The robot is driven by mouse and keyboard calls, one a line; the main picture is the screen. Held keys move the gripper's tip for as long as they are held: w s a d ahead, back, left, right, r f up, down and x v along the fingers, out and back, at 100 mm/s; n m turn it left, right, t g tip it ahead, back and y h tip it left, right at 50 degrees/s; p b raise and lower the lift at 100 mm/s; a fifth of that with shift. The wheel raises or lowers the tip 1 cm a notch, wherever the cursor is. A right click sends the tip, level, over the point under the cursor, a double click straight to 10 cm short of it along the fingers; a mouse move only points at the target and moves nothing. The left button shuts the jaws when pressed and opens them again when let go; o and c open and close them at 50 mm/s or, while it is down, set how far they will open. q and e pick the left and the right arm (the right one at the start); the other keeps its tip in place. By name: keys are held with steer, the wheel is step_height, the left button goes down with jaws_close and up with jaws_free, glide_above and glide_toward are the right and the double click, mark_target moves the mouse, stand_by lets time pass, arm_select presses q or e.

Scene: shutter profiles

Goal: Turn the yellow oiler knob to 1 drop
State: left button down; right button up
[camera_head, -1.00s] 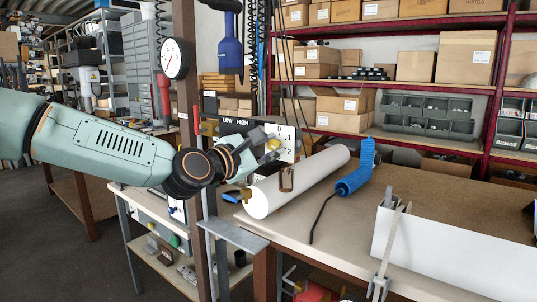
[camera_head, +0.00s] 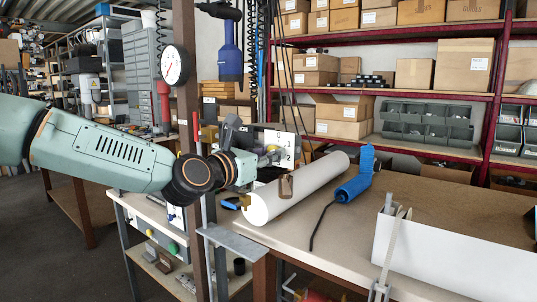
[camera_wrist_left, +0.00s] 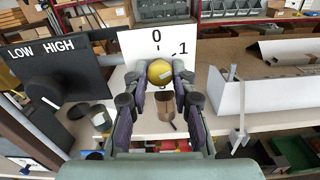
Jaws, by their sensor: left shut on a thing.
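The yellow oiler knob (camera_wrist_left: 160,72) sits in front of a white dial plate (camera_wrist_left: 138,42) marked 0 and 1 in the left wrist view. A pale mark shows on the knob's face; I cannot tell exactly which number it points to. My left gripper (camera_wrist_left: 159,80) is shut on the knob, one finger on each side. In the head view the left gripper (camera_head: 262,160) reaches the plate (camera_head: 284,146) from the left, and the knob is mostly hidden by the fingers. My right gripper is not in view.
A black LOW/HIGH panel (camera_wrist_left: 52,72) with a dark lever stands close left of the gripper. A white roll (camera_head: 300,186) lies on the bench just below, with a blue tool (camera_head: 356,178) to its right. A post (camera_head: 186,100) stands near my arm.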

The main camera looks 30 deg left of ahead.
arm_select(q)
steer(key=shift+n, duration=0.4)
steer(key=c, duration=1.1)
jaws_free()
